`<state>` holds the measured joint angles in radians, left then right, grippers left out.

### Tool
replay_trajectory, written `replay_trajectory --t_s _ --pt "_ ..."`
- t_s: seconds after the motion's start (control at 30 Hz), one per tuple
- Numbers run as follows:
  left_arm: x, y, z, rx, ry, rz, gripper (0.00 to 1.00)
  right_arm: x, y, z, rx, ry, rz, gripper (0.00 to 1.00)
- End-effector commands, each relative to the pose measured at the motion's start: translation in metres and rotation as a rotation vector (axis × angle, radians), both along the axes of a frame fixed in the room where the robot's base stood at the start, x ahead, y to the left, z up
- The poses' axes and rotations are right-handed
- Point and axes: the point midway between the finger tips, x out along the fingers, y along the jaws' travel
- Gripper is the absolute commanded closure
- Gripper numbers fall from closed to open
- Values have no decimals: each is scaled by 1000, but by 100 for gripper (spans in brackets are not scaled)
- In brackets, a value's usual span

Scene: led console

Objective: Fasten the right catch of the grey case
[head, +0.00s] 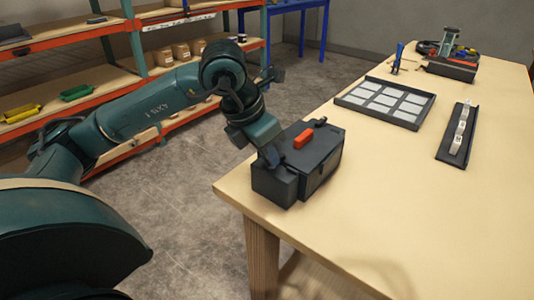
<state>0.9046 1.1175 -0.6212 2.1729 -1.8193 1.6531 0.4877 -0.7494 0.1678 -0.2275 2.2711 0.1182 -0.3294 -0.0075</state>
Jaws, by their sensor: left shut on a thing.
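The grey case (322,168) is a dark box at the near left corner of the table, with an orange-red piece (303,139) on top. A smaller dark block-shaped part (272,187) stands at its left end. My left gripper (271,156) reaches down to the case's upper left side and is shut on a part of it. Which part lies between the fingers is hard to tell. The right catch cannot be made out clearly at this size. My right gripper is not in view.
A dark tray with pale squares (385,104) and a narrow dark rail with light pieces (457,136) lie further along the table (400,195). Tools and another dark box (452,68) are at the far end. The table's near right is clear. Orange shelves (75,38) stand behind.

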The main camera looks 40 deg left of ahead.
Motion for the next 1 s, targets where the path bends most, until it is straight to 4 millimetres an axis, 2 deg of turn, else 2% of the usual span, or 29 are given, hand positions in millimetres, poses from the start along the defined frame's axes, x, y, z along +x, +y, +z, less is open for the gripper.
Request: replay_trajectory --t_s 0.4,1.0 --pt "-1 -3 0 0 1 249 100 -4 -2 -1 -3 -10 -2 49" --pt "-1 -3 0 0 3 310 100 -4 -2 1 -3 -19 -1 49"
